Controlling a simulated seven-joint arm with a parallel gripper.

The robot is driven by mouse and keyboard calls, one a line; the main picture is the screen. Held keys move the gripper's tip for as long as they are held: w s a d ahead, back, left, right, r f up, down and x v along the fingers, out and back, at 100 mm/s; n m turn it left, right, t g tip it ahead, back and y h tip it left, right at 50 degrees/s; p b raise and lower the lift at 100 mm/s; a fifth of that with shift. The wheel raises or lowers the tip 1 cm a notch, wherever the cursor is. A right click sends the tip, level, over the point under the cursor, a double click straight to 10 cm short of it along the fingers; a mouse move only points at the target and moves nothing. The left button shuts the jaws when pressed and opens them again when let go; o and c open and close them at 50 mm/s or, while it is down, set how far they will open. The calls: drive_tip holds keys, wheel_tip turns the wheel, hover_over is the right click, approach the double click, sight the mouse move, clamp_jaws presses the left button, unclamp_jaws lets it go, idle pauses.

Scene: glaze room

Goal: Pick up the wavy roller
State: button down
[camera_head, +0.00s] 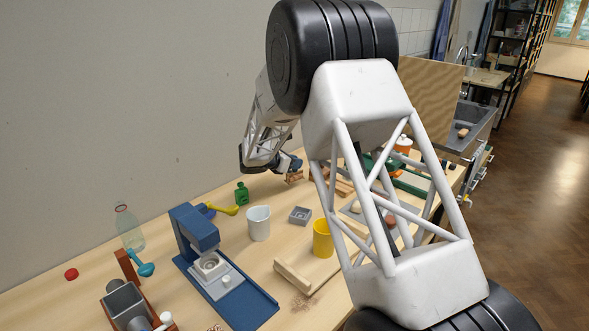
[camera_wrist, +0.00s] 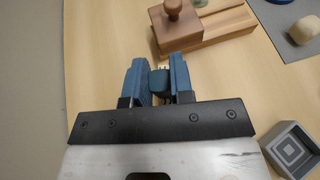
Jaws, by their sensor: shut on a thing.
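My gripper (camera_wrist: 160,80) has blue fingers and is shut on a small blue-grey thing (camera_wrist: 160,82), taken to be the wavy roller. Only a short part of it shows between the fingers in the wrist view, and its wavy shape cannot be made out. In the head view my gripper (camera_head: 291,164) is above the far part of the workbench, close to the wall. The held thing cannot be told apart from the blue fingers there.
A wooden block with a round knob (camera_wrist: 174,28) stands just beyond the fingertips. A blue press (camera_head: 197,232) is left. Bare wood lies between them.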

drive_tip(key=s+d+r, duration=0.1)
drive_tip(key=s+d, duration=0.1)
drive_tip(key=s, duration=1.3)
drive_tip(key=shift+s+d+r, duration=0.3)
drive_tip(key=shift+s+r, duration=0.1)
